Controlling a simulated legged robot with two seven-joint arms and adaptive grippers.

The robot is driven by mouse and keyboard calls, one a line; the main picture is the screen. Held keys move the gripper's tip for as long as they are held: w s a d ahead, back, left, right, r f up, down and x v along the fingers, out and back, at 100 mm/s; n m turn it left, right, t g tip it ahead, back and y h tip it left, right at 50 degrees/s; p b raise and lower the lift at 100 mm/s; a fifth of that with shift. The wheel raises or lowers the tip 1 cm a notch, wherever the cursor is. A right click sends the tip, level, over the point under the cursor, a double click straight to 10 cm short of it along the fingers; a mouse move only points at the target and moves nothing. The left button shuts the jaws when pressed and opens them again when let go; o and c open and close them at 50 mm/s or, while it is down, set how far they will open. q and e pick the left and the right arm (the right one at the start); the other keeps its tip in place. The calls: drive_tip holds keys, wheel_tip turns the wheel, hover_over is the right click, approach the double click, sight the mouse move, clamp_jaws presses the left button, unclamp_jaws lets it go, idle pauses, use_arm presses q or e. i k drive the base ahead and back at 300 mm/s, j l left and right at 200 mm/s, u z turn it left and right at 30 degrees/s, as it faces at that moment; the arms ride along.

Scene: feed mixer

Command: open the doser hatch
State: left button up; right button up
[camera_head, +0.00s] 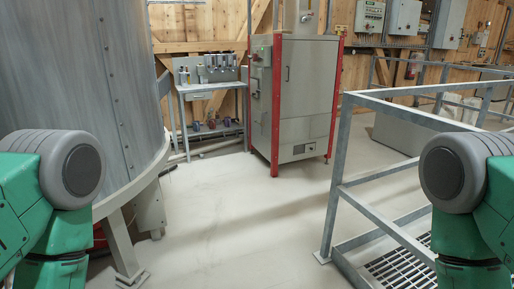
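A tall grey metal cabinet (307,95) with red corner posts stands at the back middle. Its front has a door with a handle and a smaller panel low down. A large grey cylindrical vessel (85,80) fills the left side on angled legs. I cannot tell which of these, if either, is the doser, and no hatch can be made out for certain. My green and grey arm links show at the left and right edges. Both grippers are outside the view.
A metal railing (378,213) runs along the right beside a floor grating (402,269). A workbench (211,86) with small items stands against the wooden back wall. Control boxes (369,16) hang at the upper right. The pale floor (235,215) in the middle is clear.

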sight(309, 66)
drive_tip(key=i+j, duration=0.15)
drive_tip(key=i, duration=0.85)
drive_tip(key=i+j, duration=0.1)
drive_tip(key=i, duration=0.85)
